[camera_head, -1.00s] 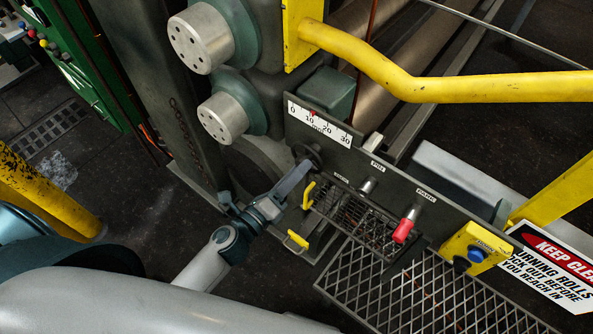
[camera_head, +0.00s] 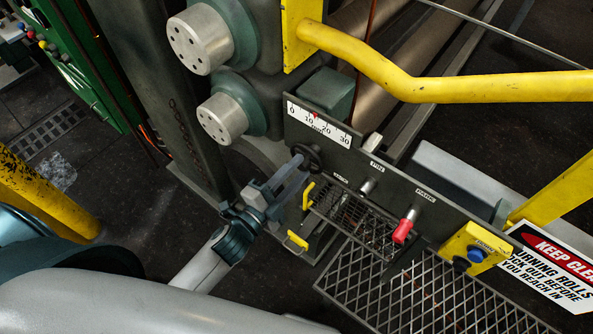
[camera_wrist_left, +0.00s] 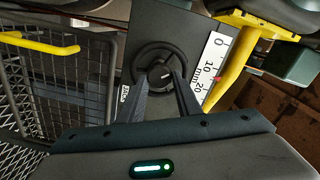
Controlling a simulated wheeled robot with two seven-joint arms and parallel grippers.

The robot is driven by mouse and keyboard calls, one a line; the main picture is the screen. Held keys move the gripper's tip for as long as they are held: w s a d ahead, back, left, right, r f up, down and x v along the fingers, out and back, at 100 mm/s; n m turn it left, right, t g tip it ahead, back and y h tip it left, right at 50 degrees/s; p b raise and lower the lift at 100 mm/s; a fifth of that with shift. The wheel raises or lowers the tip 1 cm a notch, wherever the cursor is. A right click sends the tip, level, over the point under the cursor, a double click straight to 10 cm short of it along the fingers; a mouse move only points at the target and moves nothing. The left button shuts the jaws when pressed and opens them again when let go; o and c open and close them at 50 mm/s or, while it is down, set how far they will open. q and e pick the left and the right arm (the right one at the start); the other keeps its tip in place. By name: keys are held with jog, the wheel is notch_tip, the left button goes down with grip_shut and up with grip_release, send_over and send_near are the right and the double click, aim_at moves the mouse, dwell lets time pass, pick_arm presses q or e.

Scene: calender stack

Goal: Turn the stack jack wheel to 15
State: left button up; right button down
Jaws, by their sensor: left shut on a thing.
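The stack jack wheel (camera_head: 312,154) is a small dark round handwheel on the front of the grey panel, below the scale. The white scale (camera_head: 319,126) reads 0 to 30, and its red pointer (camera_head: 316,115) stands a little past 10. My left gripper (camera_head: 299,164) reaches the wheel from the lower left and is shut on it. In the left wrist view the wheel (camera_wrist_left: 144,58) sits between my two fingers (camera_wrist_left: 162,83), which partly cover its lower rim. The red pointer (camera_wrist_left: 217,77) shows there between 10 and 20. My right gripper is out of view.
Right of the wheel are a grey knob (camera_head: 368,186), a red-handled lever (camera_head: 405,229) and a yellow box with a blue button (camera_head: 475,255). A yellow rail (camera_head: 440,88) crosses above. Mesh guards (camera_head: 420,295) lie below, with yellow handles (camera_head: 297,241) near my arm.

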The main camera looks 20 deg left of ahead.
pick_arm(q)
jog(key=n, duration=0.4)
jog(key=shift+a+n, duration=0.1)
jog(key=shift+n, duration=1.4)
jog(key=o, duration=1)
jog(key=shift+o, duration=0.2)
jog(key=b+v, duration=0.3)
jog(key=v, duration=1.4)
jog(key=shift+s, duration=0.2)
